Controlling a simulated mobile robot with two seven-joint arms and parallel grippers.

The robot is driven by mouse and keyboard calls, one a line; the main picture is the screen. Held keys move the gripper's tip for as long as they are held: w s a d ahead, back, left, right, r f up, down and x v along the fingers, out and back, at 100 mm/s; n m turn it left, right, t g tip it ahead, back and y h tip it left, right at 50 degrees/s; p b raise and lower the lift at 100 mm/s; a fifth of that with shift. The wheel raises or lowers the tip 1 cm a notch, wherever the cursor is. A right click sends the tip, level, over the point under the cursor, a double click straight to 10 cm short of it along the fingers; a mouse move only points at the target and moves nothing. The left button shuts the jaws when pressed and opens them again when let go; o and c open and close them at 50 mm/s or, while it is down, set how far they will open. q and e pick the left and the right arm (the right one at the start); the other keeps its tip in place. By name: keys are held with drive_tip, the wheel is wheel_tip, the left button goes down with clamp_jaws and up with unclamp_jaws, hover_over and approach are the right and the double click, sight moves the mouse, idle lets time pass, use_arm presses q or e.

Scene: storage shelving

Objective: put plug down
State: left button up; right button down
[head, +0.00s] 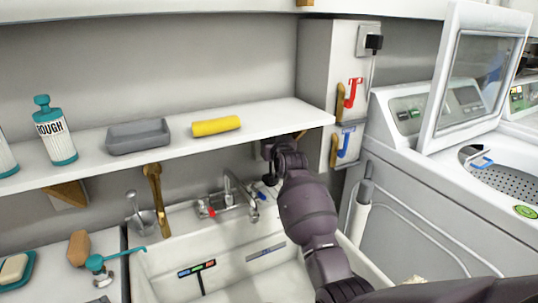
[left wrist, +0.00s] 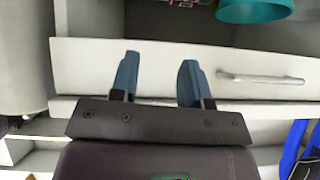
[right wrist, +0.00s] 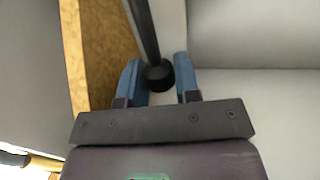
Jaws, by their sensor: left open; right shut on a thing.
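My right gripper (right wrist: 158,88) is shut on a dark rod-like thing with a black rounded end (right wrist: 158,77), which seems to be the plug. In the head view my right arm reaches up over the sink, and its hand (head: 280,152) is under the right end of the shelf. What it holds cannot be made out there. My left gripper (left wrist: 158,80) is open and empty in front of a white drawer (left wrist: 260,60). It is out of the head view. The white sink basin (head: 225,283) lies below my right arm.
The white shelf (head: 262,118) holds a grey tray (head: 138,137), a yellow roll (head: 216,126) and a teal-capped bottle (head: 55,135). A wooden bracket (right wrist: 95,50) is close left of my right gripper. A faucet (head: 230,190) stands behind the sink. White washers (head: 410,170) stand at right.

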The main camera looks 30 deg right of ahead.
wheel_tip(320, 180, down, 5)
drive_tip(key=shift+w+f+b, duration=0.1)
drive_tip(key=shift+b, duration=0.75)
drive_tip(key=shift+r, duration=0.3)
use_arm(q)
drive_tip(key=shift+s+a+f, duration=0.15)
drive_tip(key=shift+s+f, duration=0.15)
drive_tip(key=shift+f, duration=0.5)
use_arm(e)
drive_tip(key=shift+f, duration=0.15)
drive_tip(key=c, duration=0.8)
unclamp_jaws()
drive_tip(key=shift+c, duration=0.2)
